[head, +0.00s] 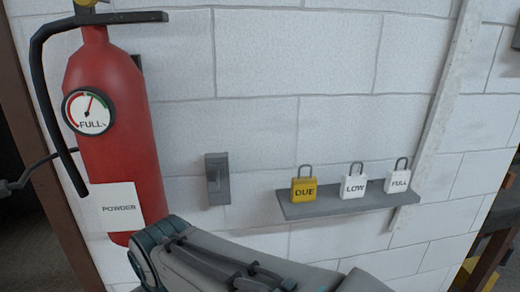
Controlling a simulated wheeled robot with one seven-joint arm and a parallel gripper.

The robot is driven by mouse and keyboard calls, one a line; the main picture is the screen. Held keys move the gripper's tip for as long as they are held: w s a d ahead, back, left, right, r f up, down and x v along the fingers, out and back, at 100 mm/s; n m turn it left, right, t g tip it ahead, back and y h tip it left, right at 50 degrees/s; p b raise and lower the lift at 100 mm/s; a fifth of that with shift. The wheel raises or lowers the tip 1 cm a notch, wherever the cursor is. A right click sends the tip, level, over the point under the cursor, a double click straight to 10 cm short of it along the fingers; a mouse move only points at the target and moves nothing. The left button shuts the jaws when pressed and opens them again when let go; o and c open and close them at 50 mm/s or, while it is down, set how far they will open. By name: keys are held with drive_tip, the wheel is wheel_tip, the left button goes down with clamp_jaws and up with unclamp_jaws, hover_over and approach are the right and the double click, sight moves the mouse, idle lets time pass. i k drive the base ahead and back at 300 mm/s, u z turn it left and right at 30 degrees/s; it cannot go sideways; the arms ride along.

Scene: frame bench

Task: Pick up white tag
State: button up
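Three lock-shaped tags stand in a row on a small grey shelf (318,208) on the white block wall. The left one is a yellow tag (304,190) marked DUE. The middle one is a white tag (353,187) marked LOW. The right one is another white tag (398,183) marked FULL. All three stand upright with grey shackles on top. My gripper is not in view; only a link of my arm shows along the bottom edge, below the shelf.
A red fire extinguisher (113,130) hangs at the left, with a gauge (88,112) whose dial reads FULL and a label (117,207) reading POWDER. A grey wall bracket (217,180) sits between it and the shelf. A pale vertical strip (447,95) runs down the wall at the right.

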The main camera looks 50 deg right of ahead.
sight(398, 180)
drive_tip(key=z, duration=0.15)
drive_tip(key=k, duration=0.25)
drive_tip(key=z, duration=2.1)
